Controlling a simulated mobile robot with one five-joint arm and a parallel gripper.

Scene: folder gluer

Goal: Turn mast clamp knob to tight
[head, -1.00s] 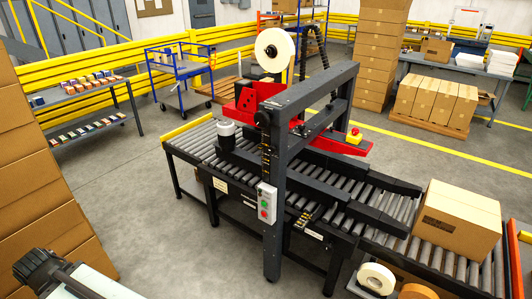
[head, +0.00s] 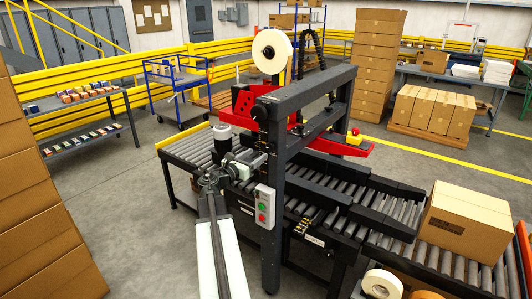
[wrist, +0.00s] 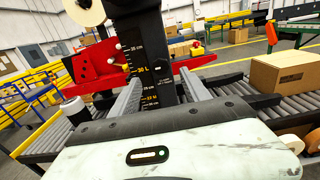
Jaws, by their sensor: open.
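The dark mast (head: 283,165) of the case-sealing machine stands at the centre of the head view, with a height scale on its side. A round black knob (head: 259,113) sits on the mast beside the red tape head (head: 243,102). My gripper (head: 257,160) is in front of the mast, below that knob. In the wrist view my gripper (wrist: 166,76) is open and empty, its two grey fingers apart with the mast scale (wrist: 149,82) showing between them. I cannot make out the knob in the wrist view. Whether the fingertips touch the mast is unclear.
A control box (head: 264,207) with green and red buttons hangs on the mast below my gripper. A grey-white cylinder (head: 222,136) stands left of it. A carton (head: 467,221) sits on the rollers at right. Open floor lies at left.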

